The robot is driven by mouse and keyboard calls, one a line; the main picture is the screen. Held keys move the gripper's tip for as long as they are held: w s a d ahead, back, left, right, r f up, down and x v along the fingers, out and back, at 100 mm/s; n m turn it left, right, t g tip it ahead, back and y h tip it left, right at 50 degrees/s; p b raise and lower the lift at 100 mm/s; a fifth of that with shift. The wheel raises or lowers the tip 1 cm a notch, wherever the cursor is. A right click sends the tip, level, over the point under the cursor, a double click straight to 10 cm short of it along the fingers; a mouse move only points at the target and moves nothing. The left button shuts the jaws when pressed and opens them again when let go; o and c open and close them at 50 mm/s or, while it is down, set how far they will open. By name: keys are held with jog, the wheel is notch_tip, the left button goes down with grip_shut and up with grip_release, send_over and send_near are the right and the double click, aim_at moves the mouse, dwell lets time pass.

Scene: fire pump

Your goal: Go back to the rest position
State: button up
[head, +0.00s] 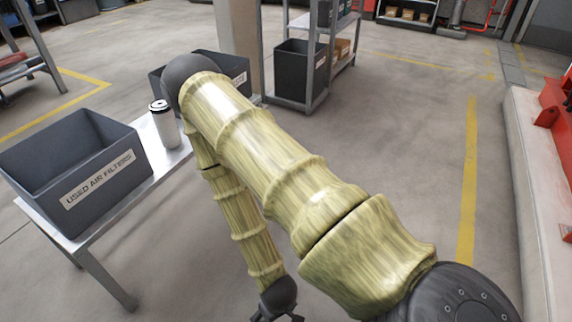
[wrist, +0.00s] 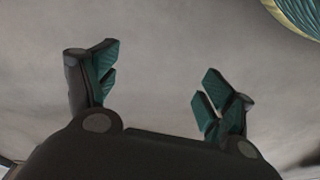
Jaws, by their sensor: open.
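My gripper (wrist: 160,85) shows in the wrist view with its two fingers spread wide apart. It is open, with nothing between the fingers and only plain grey floor behind them. In the head view my arm reaches out from the lower right and folds back down. The dark gripper end shows at the bottom edge, partly cut off, to the right of the metal table (head: 107,284) and clear of it.
Another dark bin is partly behind my arm. A shelf (head: 321,55) stands behind. Red equipment (head: 552,125) on a pale plinth lies right. Floor at centre right is clear.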

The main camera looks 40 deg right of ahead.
jog(key=shift+g, duration=0.8)
jog(key=s, duration=0.5)
jog(key=shift+s, duration=0.25)
